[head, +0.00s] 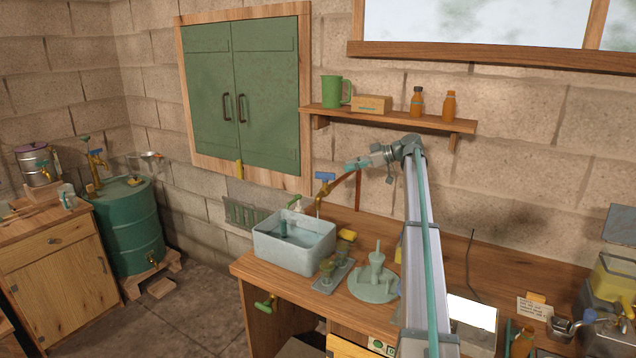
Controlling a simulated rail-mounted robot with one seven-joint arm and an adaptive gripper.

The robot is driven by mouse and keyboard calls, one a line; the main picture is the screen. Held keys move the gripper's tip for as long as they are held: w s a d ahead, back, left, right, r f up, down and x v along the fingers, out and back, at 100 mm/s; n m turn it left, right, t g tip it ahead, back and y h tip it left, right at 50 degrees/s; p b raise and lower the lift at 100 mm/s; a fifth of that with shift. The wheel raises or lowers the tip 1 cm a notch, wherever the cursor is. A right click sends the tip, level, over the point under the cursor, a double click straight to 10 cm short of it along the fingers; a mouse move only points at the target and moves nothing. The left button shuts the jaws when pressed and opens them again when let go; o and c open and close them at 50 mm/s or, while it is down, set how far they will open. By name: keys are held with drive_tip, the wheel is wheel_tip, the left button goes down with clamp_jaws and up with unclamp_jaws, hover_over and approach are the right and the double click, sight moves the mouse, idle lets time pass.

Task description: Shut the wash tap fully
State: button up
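The wash tap, with a blue handle (325,177) and a brass-coloured body, stands behind the pale blue wash basin (268,254) at the left part of the bench. The handle lies roughly crosswise in the picture. Its spout is above the basin's back right corner; I cannot tell whether water runs. The basin seems to hold water and a dark upright item. My gripper (350,165) reaches in from the right, close to the handle's right and slightly higher in the picture. I see no clear contact. Its fingers are too small to tell open from shut.
A copper-coloured pipe (358,190) rises just below my gripper. A grey-green stand (374,282), a small tray (330,278) and a yellow sponge (347,235) sit right of the basin. A shelf (440,122) with a green mug (335,91) and bottles hangs above.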

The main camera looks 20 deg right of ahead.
sight(327, 173)
drive_tip(key=p+x, duration=0.4)
drive_tip(key=x, duration=0.6)
drive_tip(key=shift+w+a+f, duration=0.1)
drive_tip(key=shift+w+a, duration=0.05)
drive_tip(key=shift+a, duration=0.1)
clamp_jaws()
